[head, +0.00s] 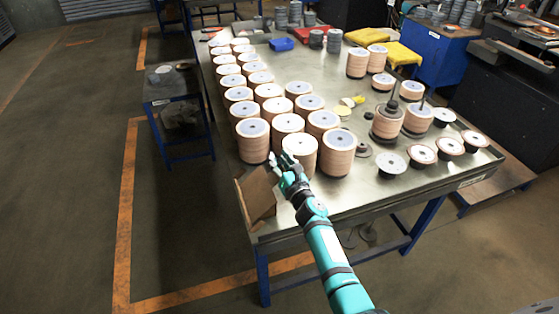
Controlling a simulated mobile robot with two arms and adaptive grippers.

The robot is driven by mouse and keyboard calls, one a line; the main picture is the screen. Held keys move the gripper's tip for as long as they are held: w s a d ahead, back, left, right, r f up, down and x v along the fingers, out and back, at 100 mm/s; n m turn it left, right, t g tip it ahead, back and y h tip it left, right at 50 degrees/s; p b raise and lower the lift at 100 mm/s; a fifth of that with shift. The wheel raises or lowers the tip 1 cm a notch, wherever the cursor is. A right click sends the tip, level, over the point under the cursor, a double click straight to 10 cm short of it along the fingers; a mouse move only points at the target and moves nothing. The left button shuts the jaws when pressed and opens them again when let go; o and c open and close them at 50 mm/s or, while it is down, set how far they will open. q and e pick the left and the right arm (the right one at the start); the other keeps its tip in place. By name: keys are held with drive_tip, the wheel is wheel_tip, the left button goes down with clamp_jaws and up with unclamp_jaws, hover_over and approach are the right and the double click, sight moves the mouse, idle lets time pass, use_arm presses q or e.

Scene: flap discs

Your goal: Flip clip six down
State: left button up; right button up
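My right gripper (281,160) is at the front left of the metal table, in front of the nearest stacks of flap discs. Its fingers look apart, with nothing seen between them. It overlaps the lower part of a tall disc stack (300,148) in the picture; I cannot tell whether they touch. Other tall stacks (253,140) and (337,152) stand on either side. I cannot make out any clip, or which one is number six. My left gripper is not in view.
Stacks on spindles (387,122) and several low discs (391,163) are at the right. The table top (345,195) is bare near the front edge.

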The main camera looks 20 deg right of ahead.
drive_tip(key=shift+c, duration=0.2)
clamp_jaws()
